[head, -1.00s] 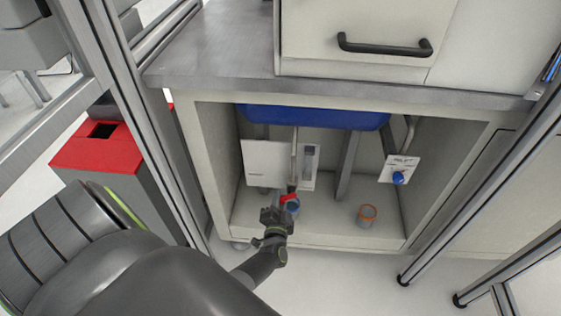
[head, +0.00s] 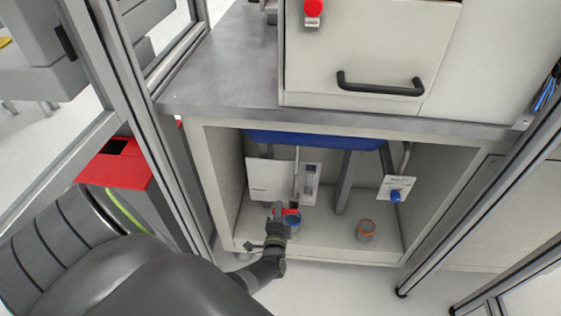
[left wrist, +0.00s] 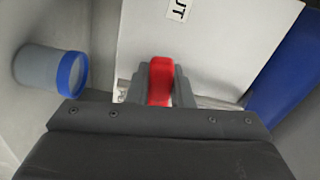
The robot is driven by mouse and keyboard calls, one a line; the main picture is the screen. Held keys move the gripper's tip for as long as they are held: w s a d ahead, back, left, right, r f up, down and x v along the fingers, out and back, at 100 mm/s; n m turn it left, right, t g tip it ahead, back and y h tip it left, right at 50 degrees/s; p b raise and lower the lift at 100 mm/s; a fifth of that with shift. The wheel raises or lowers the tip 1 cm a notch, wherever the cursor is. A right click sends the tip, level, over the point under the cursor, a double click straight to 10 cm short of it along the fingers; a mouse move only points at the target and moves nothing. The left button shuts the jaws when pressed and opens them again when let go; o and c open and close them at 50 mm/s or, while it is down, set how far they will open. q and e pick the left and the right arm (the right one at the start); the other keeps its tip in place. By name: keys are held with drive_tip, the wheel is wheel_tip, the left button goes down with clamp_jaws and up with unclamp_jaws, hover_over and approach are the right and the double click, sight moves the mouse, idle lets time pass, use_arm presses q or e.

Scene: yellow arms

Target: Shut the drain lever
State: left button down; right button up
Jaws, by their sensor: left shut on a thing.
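The red drain lever (left wrist: 159,82) shows between the two fingers of my left gripper (left wrist: 158,88) in the left wrist view. The gripper is shut on it. The pipe (head: 296,175) comes down from the blue basin (head: 315,138) to the lever. The gripper hides most of the lever and valve. My right gripper does not show.
A blue-rimmed cup (left wrist: 52,70) stands close to the gripper. An orange-rimmed cup (head: 366,230) stands on the cabinet floor to the right. A panel with a blue knob (head: 395,196) hangs at the right. Metal posts flank the cabinet (head: 212,190).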

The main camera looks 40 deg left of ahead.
use_arm(q)
drive_tip(key=shift+r+m+p, duration=0.4)
drive_tip(key=shift+m+p, duration=0.1)
drive_tip(key=shift+m, duration=0.5)
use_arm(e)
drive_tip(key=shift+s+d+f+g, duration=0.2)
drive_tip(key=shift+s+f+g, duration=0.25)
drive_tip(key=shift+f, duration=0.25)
use_arm(q)
drive_tip(key=c, duration=1.3)
unclamp_jaws()
drive_tip(key=shift+s, duration=0.1)
drive_tip(key=shift+s+d, duration=0.1)
drive_tip(key=shift+s, duration=0.1)
drive_tip(key=p+v, duration=0.3)
drive_tip(key=v, duration=1.4)
drive_tip(key=shift+w, duration=0.1)
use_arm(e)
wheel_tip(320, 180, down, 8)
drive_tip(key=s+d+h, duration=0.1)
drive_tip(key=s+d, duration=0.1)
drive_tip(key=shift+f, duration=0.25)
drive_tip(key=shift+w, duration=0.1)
